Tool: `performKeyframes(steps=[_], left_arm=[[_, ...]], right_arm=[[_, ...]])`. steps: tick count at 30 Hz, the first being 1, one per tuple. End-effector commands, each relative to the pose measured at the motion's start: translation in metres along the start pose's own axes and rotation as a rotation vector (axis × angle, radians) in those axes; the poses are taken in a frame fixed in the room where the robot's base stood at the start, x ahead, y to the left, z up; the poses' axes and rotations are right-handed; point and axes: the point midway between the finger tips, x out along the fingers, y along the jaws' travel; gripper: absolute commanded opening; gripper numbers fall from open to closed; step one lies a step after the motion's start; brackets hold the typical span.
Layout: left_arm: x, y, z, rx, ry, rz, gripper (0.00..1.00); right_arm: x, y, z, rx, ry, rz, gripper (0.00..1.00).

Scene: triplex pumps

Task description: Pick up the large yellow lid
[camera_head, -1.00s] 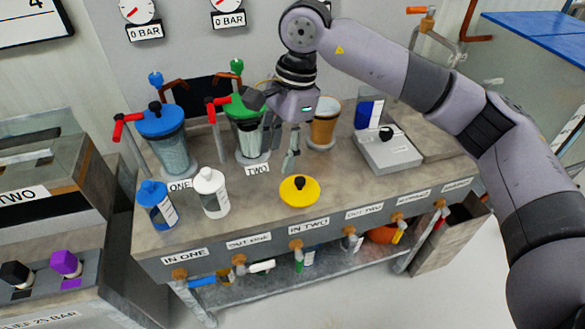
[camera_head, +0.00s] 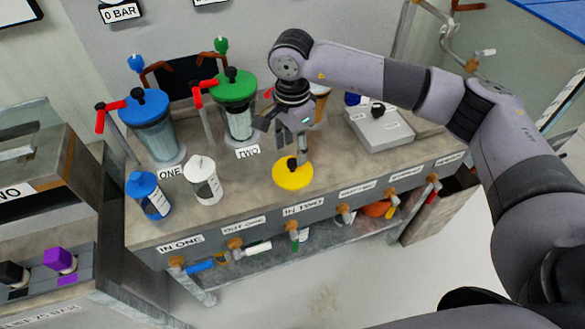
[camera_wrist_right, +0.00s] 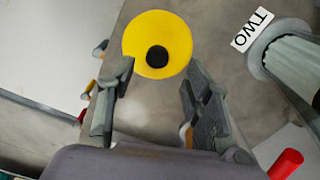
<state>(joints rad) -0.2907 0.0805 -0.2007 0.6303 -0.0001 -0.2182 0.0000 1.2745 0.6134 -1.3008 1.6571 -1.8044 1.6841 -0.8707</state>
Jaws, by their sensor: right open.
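The large yellow lid (camera_head: 293,174) lies flat near the front edge of the bench, with a black knob at its centre. It also shows in the right wrist view (camera_wrist_right: 172,32), just beyond the fingertips. My right gripper (camera_head: 290,150) is open and empty, pointing down just above and behind the lid. In the right wrist view my right gripper (camera_wrist_right: 158,78) has its two fingers apart, with the black knob roughly between their lines. Whether a finger touches the lid cannot be told. My left gripper is not in view.
A white-capped bottle (camera_head: 202,180) and a blue-capped bottle (camera_head: 149,195) stand left of the lid. Canisters with a blue lid (camera_head: 143,106) and a green lid (camera_head: 234,85) stand behind. A grey box (camera_head: 379,130) sits to the right. The bench (camera_head: 335,176) is clear around the lid.

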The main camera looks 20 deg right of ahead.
Motion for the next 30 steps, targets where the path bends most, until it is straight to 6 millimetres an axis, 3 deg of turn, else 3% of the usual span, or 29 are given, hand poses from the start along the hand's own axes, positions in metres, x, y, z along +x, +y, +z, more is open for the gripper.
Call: performKeyframes(steps=[10, 20, 30], left_arm=[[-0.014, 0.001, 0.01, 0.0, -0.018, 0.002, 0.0], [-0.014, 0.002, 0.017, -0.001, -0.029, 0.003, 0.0], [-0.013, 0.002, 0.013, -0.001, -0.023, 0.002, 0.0]], right_arm=[[0.045, 0.005, 0.003, 0.002, 0.0, 0.003, 0.46], [0.051, 0.004, 0.003, 0.0, 0.0, 0.0, 0.45], [0.051, 0.004, 0.003, 0.0, 0.0, 0.0, 0.23]])
